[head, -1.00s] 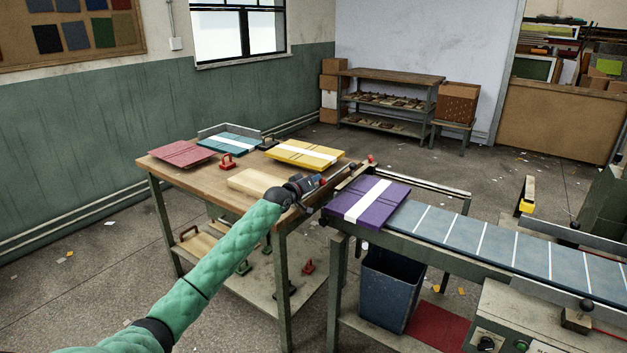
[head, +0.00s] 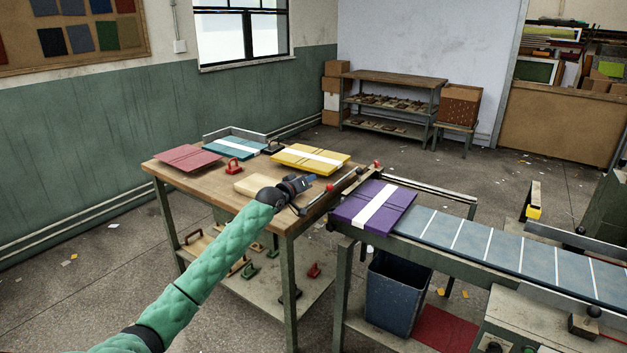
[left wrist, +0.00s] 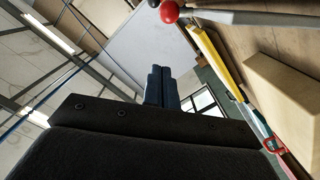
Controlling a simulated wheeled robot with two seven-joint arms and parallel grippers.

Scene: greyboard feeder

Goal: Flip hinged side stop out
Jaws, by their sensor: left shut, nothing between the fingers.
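The side stop appears to be the slim metal bar (head: 345,182) along the table's right edge, by the conveyor's end; I cannot tell its hinge position. A red knob (head: 376,163) stands at its far end, and another small red knob (head: 330,187) shows close to my fingertips. In the left wrist view a red ball (left wrist: 169,11) sits at the end of a grey bar (left wrist: 250,18), beside a dark ball. My left gripper (head: 312,179) is shut and empty above the table's right edge. Its closed fingers (left wrist: 162,88) look apart from the ball. My right gripper is out of view.
The wooden table (head: 225,195) carries red boards (head: 187,157), teal boards (head: 234,147), yellow boards (head: 310,158) and a pale wood block (head: 255,185). Purple boards (head: 350,212) lie on the conveyor (head: 480,240). A blue bin (head: 393,295) stands below.

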